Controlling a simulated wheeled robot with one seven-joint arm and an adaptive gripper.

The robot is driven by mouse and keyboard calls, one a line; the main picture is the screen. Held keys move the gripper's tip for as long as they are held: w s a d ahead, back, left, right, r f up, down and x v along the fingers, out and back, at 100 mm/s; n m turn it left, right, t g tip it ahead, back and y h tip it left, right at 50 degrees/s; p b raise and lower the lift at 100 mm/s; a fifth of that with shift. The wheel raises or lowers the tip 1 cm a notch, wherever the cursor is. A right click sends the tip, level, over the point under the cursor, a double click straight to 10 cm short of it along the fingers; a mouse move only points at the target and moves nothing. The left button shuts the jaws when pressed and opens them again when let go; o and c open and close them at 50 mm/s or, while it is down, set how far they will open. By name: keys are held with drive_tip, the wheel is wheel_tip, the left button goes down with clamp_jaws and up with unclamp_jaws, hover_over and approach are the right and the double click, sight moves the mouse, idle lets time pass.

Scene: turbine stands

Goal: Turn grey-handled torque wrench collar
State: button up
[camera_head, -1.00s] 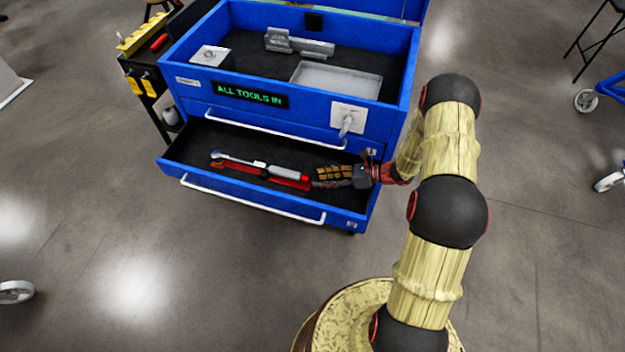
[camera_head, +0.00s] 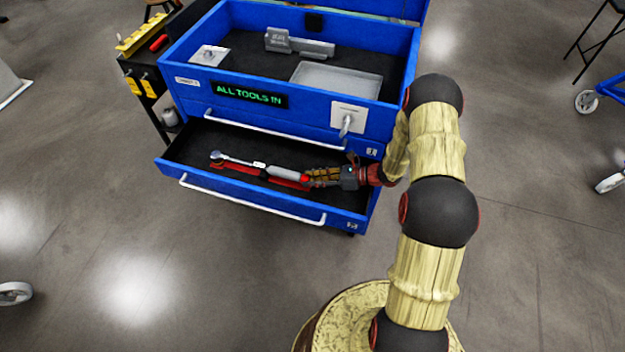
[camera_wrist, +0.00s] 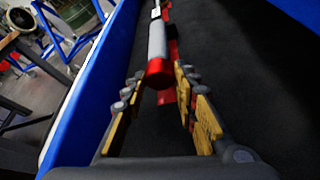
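The torque wrench (camera_head: 262,165) lies in the open drawer of the blue tool chest, in a red holder (camera_head: 232,166). Its head is at the left; its grey handle (camera_head: 284,172) ends at the right in a red collar (camera_head: 305,178). My gripper (camera_head: 314,177) is low in the drawer at the collar end. In the wrist view the grey handle (camera_wrist: 157,38) points away and the red collar (camera_wrist: 160,72) sits between the far ends of my yellow-padded fingers (camera_wrist: 166,88). The fingers are apart, with a gap visible on the left side; contact on the right side is unclear.
The drawer's front wall with its white handle bar (camera_head: 250,205) runs close beside my gripper. The chest above has a sign "ALL TOOLS IN" (camera_head: 248,95), a grey tray (camera_head: 338,80) and a white plate with a grey knob (camera_head: 347,120). A dark cart (camera_head: 150,85) stands at the left.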

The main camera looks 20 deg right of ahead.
drive_tip(key=c, duration=0.6)
drive_tip(key=shift+n, duration=0.4)
drive_tip(key=o, duration=1.1)
drive_tip(key=shift+o, duration=0.2)
drive_tip(key=shift+d, duration=0.1)
drive_tip(key=v, duration=1.2)
drive_tip(key=shift+s+a, duration=0.2)
